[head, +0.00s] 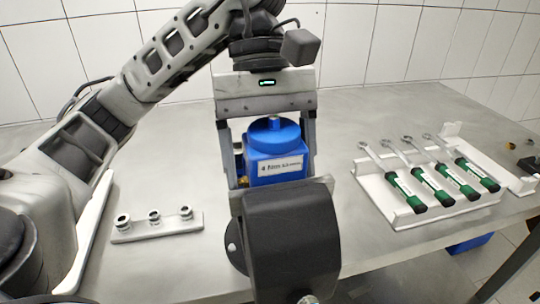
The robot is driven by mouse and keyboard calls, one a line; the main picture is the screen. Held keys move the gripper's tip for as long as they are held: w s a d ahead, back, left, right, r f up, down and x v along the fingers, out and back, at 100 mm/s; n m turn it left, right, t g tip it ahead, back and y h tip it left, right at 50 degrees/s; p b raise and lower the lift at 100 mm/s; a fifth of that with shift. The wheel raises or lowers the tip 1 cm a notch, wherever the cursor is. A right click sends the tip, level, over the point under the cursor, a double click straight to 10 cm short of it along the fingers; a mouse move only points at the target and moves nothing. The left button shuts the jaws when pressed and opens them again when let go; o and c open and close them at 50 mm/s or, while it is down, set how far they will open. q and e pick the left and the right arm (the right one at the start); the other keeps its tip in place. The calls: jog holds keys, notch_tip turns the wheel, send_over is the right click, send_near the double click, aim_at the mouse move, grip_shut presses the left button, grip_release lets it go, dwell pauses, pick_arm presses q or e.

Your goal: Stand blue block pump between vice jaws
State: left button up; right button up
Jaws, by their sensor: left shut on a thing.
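The blue block pump (275,153) is upright, with a round blue top and a white label on its front. My left gripper (267,143) comes down from above, with one finger on each side of the pump, and is shut on it. The dark grey vice (290,238) stands in front of the pump at the table's front edge. My right gripper is out of view.
A white rack (407,217) holds several green-handled wrenches (437,178) on the right. A small grey holder (140,232) with three metal rings is left of the vice. The steel table (185,270) is bare around them. A tiled wall closes the back.

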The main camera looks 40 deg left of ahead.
pick_arm(q)
jog(key=shift+f, duration=0.1)
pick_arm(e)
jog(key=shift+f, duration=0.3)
pick_arm(q)
jog(key=o, duration=1.5)
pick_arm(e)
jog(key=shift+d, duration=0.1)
pick_arm(q)
jog(key=shift+a+r, duration=0.1)
jog(key=shift+r, duration=0.15)
jog(key=p+v, duration=0.7)
jog(key=v, duration=0.8)
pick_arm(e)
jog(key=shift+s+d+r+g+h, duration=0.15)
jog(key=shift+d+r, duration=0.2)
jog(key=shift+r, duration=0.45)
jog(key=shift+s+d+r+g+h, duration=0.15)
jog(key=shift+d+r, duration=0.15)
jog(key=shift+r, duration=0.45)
